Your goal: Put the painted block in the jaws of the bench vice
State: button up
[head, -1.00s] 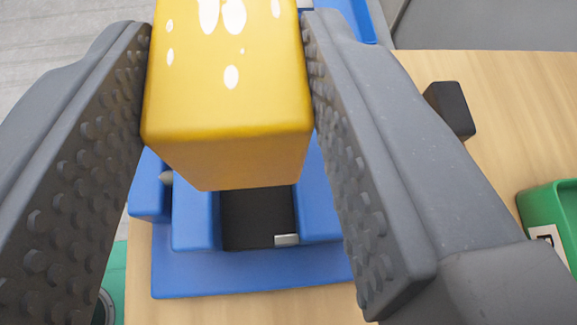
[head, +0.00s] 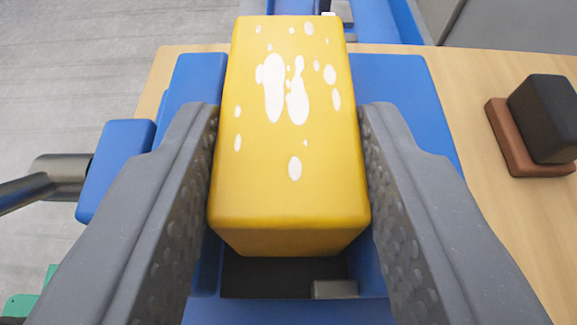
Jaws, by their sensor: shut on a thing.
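The painted block (head: 285,150) is yellow with white spots. It fills the middle of the head view. My gripper (head: 290,180) is shut on it, with one dark studded finger on each side. The blue bench vice (head: 405,95) lies beneath and around the block in the picture, with its metal handle (head: 65,175) at the left. A dark gap (head: 265,278) of the vice shows below the block's near end. The block covers much of the vice, and I cannot tell whether it touches the jaws.
The vice is on a light wooden table (head: 480,80). A black block (head: 548,115) on a brown base (head: 507,140) stands at the right. A green thing (head: 20,304) shows at the lower left. A blue part (head: 385,20) lies beyond the table's far edge.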

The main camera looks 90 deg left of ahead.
jog(key=shift+f, duration=0.1)
jog(key=o, duration=1.3)
jog(key=shift+c, duration=0.2)
jog(key=shift+d+r, duration=0.2)
jog(key=shift+r, duration=0.05)
jog(key=v, duration=1.1)
jog(key=shift+d+p, duration=0.3)
